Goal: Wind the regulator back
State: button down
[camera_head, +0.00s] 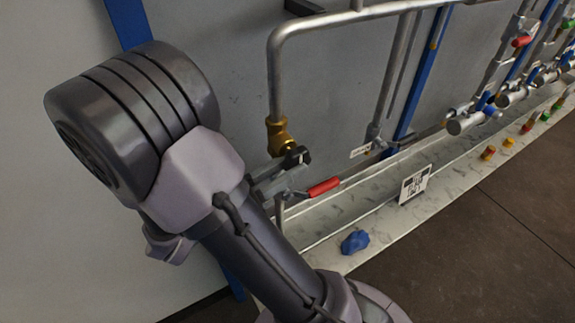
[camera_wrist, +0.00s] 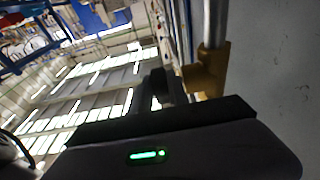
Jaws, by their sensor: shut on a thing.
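The regulator (camera_head: 279,139) is a brass fitting at the lower end of a bent grey pipe in the head view. A black knob (camera_head: 298,157) sits at its lower right. In the wrist view the brass regulator body (camera_wrist: 209,72) is right of centre under its pipe, with the black knob (camera_wrist: 160,80) to its left. My gripper (camera_wrist: 160,101) is at the knob and shut on it. Its dark body with a green light fills the bottom of the wrist view. The fingertips are hard to make out, and my arm hides most of the gripper in the head view.
A red lever handle (camera_head: 323,187) is just below and right of the regulator. A blue handwheel (camera_head: 355,241) lies on the pale ledge beside a white marker plate (camera_head: 415,185). Several valves and pipes line the wall at right. The dark floor (camera_head: 480,255) is clear.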

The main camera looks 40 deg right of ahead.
dwell(0.3)
jog(key=c, duration=1.5)
grip_release()
jog(key=shift+c, duration=0.2)
jog(key=p+v, duration=0.4)
jog(key=v, duration=1.3)
jog(key=shift+a, duration=0.1)
